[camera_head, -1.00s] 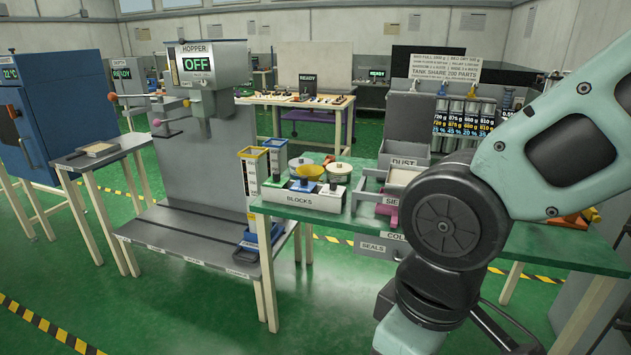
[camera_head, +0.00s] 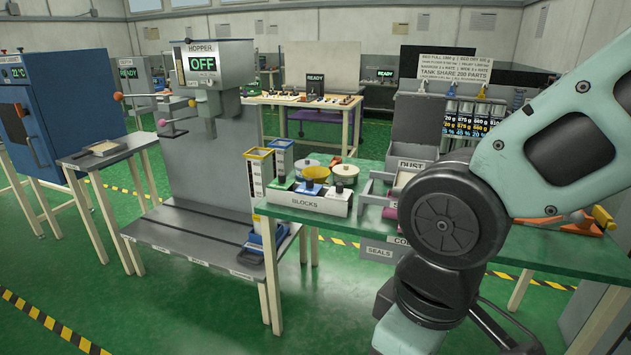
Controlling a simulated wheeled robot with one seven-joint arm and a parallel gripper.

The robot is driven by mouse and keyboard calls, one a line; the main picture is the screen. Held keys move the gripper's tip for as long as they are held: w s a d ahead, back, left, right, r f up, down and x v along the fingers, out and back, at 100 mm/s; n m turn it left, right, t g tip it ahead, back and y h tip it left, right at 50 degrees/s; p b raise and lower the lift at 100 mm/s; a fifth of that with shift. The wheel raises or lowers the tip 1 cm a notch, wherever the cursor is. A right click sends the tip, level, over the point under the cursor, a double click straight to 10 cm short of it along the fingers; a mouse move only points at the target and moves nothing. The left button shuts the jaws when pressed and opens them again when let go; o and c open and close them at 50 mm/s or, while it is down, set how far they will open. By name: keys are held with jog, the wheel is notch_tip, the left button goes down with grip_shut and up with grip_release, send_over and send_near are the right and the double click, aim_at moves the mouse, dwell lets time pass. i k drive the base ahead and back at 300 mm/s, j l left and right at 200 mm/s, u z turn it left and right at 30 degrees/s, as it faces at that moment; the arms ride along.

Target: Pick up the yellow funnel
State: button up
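The yellow funnel (camera_head: 316,172) is small in the picture and shows as a yellow, wide-mouthed piece. It is at the white box marked BLOCKS (camera_head: 308,203), at the left end of the green table. I cannot tell whether it rests on the box or just behind it. My gripper is not in view. Only my arm's upper links and elbow show, at the right, in front of part of the table.
The green table (camera_head: 540,262) also bears a grey bin marked DUST (camera_head: 413,130), two round pots and orange tools (camera_head: 580,222). Left of it stands the grey hopper machine (camera_head: 212,165), reading OFF. A blue cabinet (camera_head: 28,120) is far left. Green floor is open in front.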

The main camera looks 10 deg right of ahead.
aim_at(319, 174)
jog(key=i+j, duration=0.15)
jog(key=i, duration=0.4)
jog(key=i+j, duration=0.2)
jog(key=i, duration=0.35)
jog(key=i+j+u, duration=0.1)
jog(key=i, duration=0.45)
jog(key=i+j, duration=0.15)
jog(key=i, duration=0.4)
